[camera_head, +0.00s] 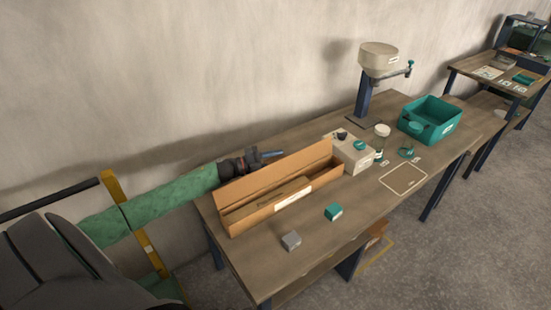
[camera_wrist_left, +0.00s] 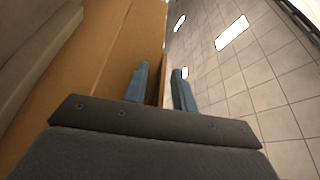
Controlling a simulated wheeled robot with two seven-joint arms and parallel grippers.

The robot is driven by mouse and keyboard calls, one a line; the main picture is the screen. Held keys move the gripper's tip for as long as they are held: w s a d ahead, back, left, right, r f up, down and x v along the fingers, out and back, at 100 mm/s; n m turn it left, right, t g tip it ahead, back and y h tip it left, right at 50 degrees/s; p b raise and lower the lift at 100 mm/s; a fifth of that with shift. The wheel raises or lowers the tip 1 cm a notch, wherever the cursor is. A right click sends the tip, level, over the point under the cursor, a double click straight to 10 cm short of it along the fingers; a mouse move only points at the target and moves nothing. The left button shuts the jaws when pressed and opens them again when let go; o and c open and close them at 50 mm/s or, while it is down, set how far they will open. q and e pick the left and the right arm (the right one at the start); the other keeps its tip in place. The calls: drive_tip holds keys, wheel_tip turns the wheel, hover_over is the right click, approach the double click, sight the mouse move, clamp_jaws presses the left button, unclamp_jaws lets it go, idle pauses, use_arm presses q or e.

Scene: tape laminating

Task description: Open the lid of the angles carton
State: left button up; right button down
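The angles carton is a long brown cardboard box (camera_head: 313,196) with a white label on its front, lying on the near left of the bench. Its lid panel (camera_head: 290,163) stands up along the back edge, and the inside shows from above. My left gripper (camera_head: 270,155) is just behind and above the panel's upper edge. In the left wrist view, its two blue fingers (camera_wrist_left: 160,85) are apart, with the brown cardboard (camera_wrist_left: 125,45) behind the left finger and its edge between them. I cannot tell whether they touch it. My right gripper is not in view.
On the bench (camera_head: 275,260), a grey block (camera_head: 291,241) and a teal block (camera_head: 333,211) lie in front of the carton. A beige box with knobs (camera_head: 352,156), a jar (camera_head: 382,134) and a teal bin (camera_head: 430,119) stand to the right. A wall is behind.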

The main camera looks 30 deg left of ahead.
use_arm(q)
clamp_jaws()
drive_tip(key=shift+f, duration=0.1)
idle(1.2)
